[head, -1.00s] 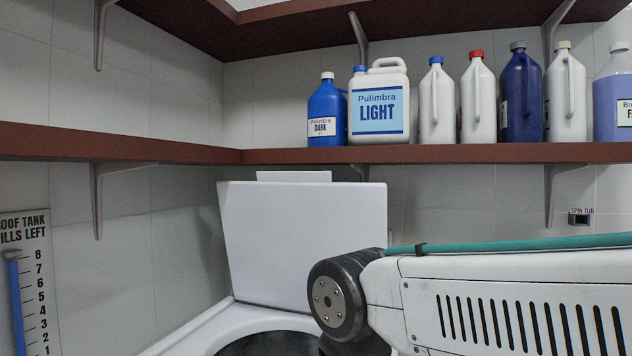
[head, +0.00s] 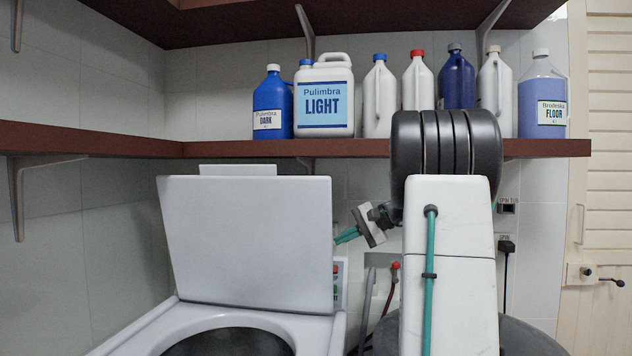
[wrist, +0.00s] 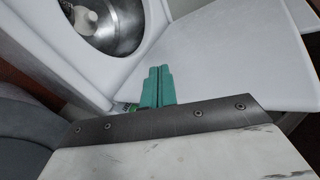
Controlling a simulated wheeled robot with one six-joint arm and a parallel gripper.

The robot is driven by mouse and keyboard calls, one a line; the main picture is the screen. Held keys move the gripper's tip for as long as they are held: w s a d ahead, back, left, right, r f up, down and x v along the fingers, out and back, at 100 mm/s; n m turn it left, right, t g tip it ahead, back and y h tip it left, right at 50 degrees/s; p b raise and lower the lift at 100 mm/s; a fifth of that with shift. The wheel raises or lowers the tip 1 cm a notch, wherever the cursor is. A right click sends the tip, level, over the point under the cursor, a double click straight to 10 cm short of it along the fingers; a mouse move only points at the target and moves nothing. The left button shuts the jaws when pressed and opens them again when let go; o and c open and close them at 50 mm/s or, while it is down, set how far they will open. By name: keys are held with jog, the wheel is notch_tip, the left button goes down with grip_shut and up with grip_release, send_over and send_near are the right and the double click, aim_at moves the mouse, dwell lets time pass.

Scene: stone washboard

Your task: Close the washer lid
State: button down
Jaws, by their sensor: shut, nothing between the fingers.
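The white washer lid (head: 248,245) stands open, tilted up behind the round tub opening (head: 230,342) of the white washer (head: 140,338). My gripper (head: 346,236) has green fingers and is at the right edge of the lid, partly hidden by my own arm. In the wrist view my gripper (wrist: 158,85) is shut and empty, its green fingers together. The lid (wrist: 235,50) fills the right of that view, and the metal tub (wrist: 115,30) shows at the upper left. I cannot tell whether the fingers touch the lid.
A brown shelf (head: 350,148) with several bottles runs along the wall above the lid. Red-ended hoses (head: 394,268) hang right of the washer. A dark round tub (head: 520,338) stands at the lower right, and a cream door (head: 605,150) is at the far right.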

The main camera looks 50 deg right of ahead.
jog(key=d+r+t+h, duration=0.1)
jog(key=d+r+t, duration=0.15)
jog(key=d, duration=0.35)
jog(key=d+r+t, duration=0.2)
jog(key=d+r, duration=0.2)
jog(key=d, duration=0.1)
notch_tip(320, 180, up, 9)
jog(key=d+n+t, duration=0.1)
jog(key=t, duration=0.2)
jog(key=w+a, duration=0.5)
jog(key=w, duration=0.2)
jog(key=shift+w+a+y, duration=0.3)
jog(key=shift+w+a, duration=0.05)
jog(key=shift+f+g, duration=0.15)
jog(key=shift+g, duration=0.1)
